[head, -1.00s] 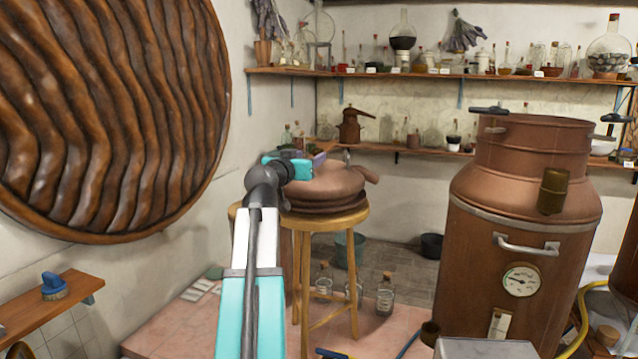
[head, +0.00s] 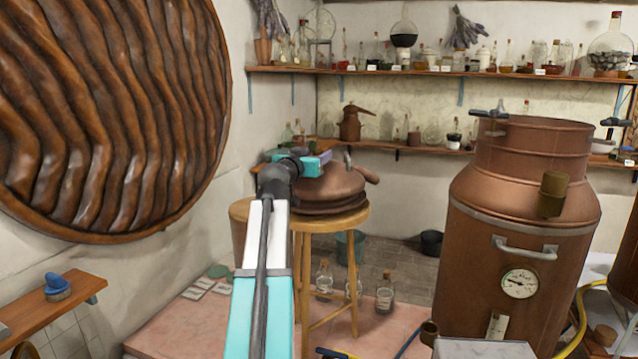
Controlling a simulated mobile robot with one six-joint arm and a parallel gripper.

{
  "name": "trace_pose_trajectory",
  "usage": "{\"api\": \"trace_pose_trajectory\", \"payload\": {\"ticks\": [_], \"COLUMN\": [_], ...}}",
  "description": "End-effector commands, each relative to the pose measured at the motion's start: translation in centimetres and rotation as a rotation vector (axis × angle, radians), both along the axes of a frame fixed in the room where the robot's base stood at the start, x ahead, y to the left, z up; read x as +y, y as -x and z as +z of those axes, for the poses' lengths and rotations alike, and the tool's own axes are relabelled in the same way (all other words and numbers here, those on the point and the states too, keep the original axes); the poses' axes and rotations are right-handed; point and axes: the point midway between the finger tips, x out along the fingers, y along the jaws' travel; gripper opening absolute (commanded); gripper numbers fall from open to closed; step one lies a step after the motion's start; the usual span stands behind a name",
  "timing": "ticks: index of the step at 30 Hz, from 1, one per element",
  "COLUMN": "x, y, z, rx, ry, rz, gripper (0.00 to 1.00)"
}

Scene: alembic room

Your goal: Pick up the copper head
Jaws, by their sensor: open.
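The copper head (head: 330,184) is a squat, rounded dome with a short spout pointing right and a small grey handle on top. It rests on a round wooden stool (head: 312,221) left of the middle of the head view. My gripper (head: 327,158) is open and empty, at the upper left of the dome, just left of the handle in the picture. I cannot tell the exact gap in depth. My wrist hides the dome's left edge, and the fingertips are small in this view.
A large copper pot (head: 520,229) with a side handle and a gauge stands at right. Shelves (head: 420,73) of glassware line the back wall. A carved round wooden panel (head: 105,110) hangs at left.

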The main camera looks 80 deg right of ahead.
Motion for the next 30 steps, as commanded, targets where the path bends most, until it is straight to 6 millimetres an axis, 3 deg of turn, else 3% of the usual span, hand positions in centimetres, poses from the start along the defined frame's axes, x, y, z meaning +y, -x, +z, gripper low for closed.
{"api": "trace_pose_trajectory", "payload": {"ticks": [8, 26, 30], "x": [-2.4, -2.5, -2.5], "y": [0.7, 0.8, 0.8], "z": [0.1, 0.0, 0.0], "rx": [0.0, 0.0, 0.0], "ry": [0.0, 0.0, 0.0], "rz": [-0.001, -0.002, -0.002], "gripper": [0.49, 0.49, 0.25]}}
